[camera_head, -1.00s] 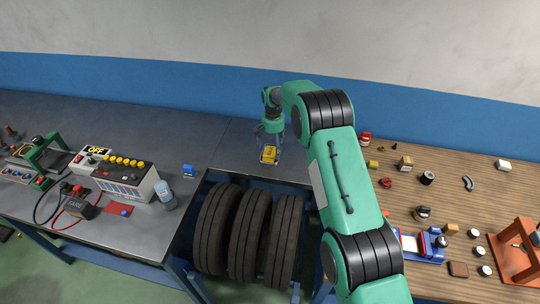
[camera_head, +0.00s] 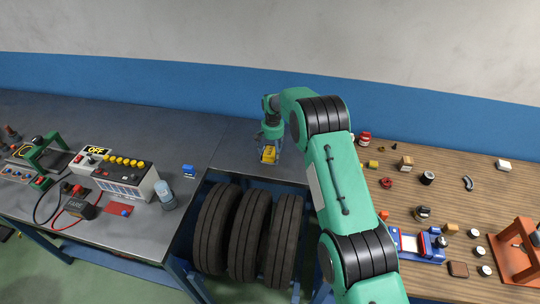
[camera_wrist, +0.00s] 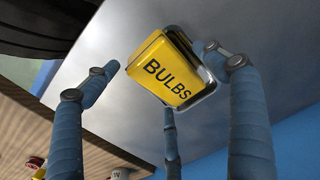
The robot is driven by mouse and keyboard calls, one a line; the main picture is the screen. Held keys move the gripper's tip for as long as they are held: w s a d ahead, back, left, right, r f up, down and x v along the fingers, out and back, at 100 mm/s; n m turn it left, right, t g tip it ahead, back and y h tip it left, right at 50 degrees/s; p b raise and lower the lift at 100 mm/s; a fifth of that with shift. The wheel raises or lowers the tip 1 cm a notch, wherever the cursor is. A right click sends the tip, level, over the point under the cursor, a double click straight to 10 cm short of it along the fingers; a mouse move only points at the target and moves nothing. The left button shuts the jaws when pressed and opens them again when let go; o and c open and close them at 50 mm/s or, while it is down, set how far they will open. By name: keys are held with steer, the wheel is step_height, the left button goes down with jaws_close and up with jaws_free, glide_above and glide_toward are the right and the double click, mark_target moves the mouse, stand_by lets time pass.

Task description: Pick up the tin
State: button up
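The tin is a yellow box marked "BULBS" with a silvery metal rim. It lies on the grey metal table in the wrist view (camera_wrist: 168,72) and near the back middle in the head view (camera_head: 269,155). My gripper (camera_wrist: 158,74) is open with its blue fingers spread around the tin. The left finger stands clear of it with a gap. The right fingertip is very close to the rim side; I cannot tell whether it touches. In the head view my gripper (camera_head: 271,141) is just above the tin and partly hides it.
Several black tyres (camera_head: 247,235) stand below the metal table's front edge. A small blue box (camera_head: 188,171) and a bottle (camera_head: 165,195) are to the left. A wooden table (camera_head: 465,200) with many small parts, including a red-topped jar (camera_head: 365,139), is to the right. Metal around the tin is clear.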

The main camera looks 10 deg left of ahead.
mark_target(273, 152)
steer(key=c, duration=1.6)
steer(key=shift+r, duration=1.65)
steer(key=shift+s+r, duration=0.15)
steer(key=s+d, duration=0.2)
steer(key=s, duration=0.2)
steer(key=s+d+r, duration=0.1)
steer(key=s+d, duration=0.1)
steer(key=s, duration=0.3)
steer(key=s+d, duration=0.2)
steer(key=s, duration=0.3)
steer(key=shift+s+d+r, duration=0.2)
